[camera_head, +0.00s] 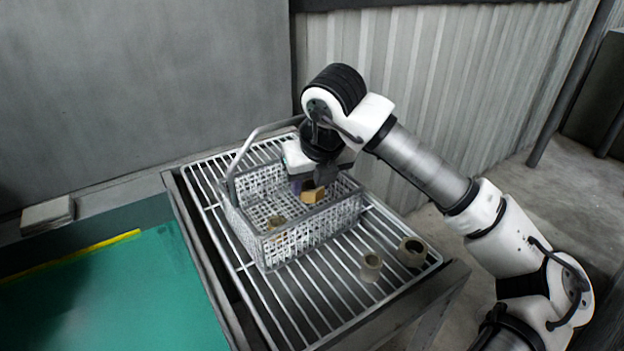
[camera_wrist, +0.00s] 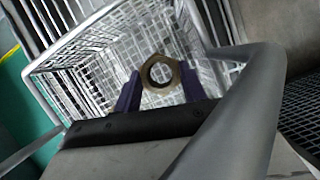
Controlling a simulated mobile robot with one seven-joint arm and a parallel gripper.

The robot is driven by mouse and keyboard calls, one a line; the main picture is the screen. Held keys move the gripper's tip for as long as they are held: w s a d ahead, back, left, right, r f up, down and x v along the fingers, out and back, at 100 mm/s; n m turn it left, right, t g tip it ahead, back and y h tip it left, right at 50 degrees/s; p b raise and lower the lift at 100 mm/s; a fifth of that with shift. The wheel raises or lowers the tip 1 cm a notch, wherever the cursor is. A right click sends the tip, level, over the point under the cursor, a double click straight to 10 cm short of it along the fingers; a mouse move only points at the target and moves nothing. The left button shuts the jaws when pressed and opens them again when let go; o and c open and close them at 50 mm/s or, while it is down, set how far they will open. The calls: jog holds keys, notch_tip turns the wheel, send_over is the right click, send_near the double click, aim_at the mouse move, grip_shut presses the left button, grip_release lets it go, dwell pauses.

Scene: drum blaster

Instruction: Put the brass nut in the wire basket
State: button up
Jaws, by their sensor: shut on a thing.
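The brass nut (camera_head: 313,193) is held between the purple fingers of my gripper (camera_head: 304,187), over the inside of the wire basket (camera_head: 318,228). In the wrist view the nut (camera_wrist: 148,78) shows its round hole, with one finger on each side and the basket mesh (camera_wrist: 75,90) behind it. The basket is pale wire mesh with a raised handle and stands on the rack. The nut seems to be near the basket's rim height; its exact gap above the floor cannot be told.
A small brownish ring-like piece (camera_head: 276,221) lies inside the basket. Two dull ring-shaped pieces (camera_head: 371,267) (camera_head: 411,252) lie on the slatted rack (camera_head: 290,300) right of the basket. The basket handle (camera_head: 240,158) arches up left of my gripper. A corrugated wall (camera_head: 440,90) stands behind.

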jog(key=shift+f+b, duration=0.6)
jog(key=shift+b, duration=0.05)
jog(key=o, duration=1.1)
jog(key=shift+s, duration=0.15)
jog(key=shift+a, duration=0.1)
jog(key=shift+r+p, duration=0.65)
jog(key=shift+p, duration=0.3)
jog(key=v, duration=1.2)
